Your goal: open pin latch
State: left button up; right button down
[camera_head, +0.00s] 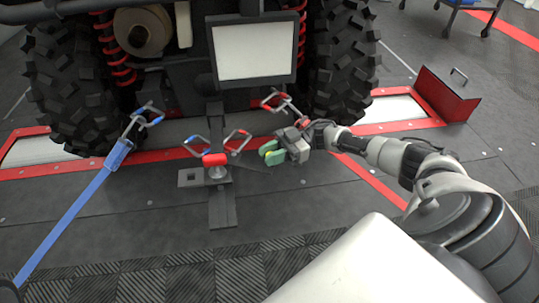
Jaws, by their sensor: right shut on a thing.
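A red knob (215,160) on a light metal stem stands on a dark bracket (190,178) at the hitch below the vehicle; it looks like the pin latch. Two grey shackles or hooks with coloured ends sit just above it, left (197,146) and right (237,140). My right gripper (271,153) has green fingertips and is to the right of the red knob, apart from it in the picture. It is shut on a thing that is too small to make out. My left gripper is not in view.
A blue strap (70,222) runs from the lower left to a hook (148,116) near the left tyre (75,85). A red-and-grey hook (282,103) is above my right gripper. Floor below the bracket is clear.

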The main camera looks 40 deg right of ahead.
dwell(0.3)
jog(key=c, duration=1)
grip_release()
jog(key=shift+o, duration=0.2)
jog(key=s+d, duration=0.1)
jog(key=d, duration=0.9)
jog(key=shift+s+d+p, duration=0.3)
jog(key=shift+s+p, duration=0.1)
